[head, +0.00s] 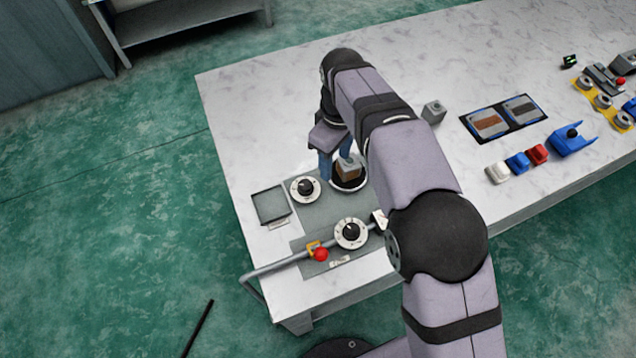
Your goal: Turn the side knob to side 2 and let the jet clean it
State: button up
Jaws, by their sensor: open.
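Two black knobs on white round dials are in the head view, an upper dial (305,188) and a lower dial (351,233). Their markings are too small to read, so I cannot tell which is the side knob or where it points. A small block (348,170), brown on one face and grey on top, sits on a round black turntable (350,185) right of the upper dial. My gripper (335,163) points down with blue fingers open at the block's left and back. I cannot tell whether they touch it. No separate jet can be made out.
A shallow grey tray (271,206) lies left of the dials. A grey cube (433,112), a two-picture panel (504,117) and coloured blocks (517,162) stand right. The table's back left is clear.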

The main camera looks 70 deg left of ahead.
jog(key=n, duration=0.2)
send_over(305, 185)
jog(key=shift+f, duration=0.9)
jog(key=shift+f+p, duration=0.95)
jog(key=shift+f, duration=2.65)
jog(key=c, duration=1.1)
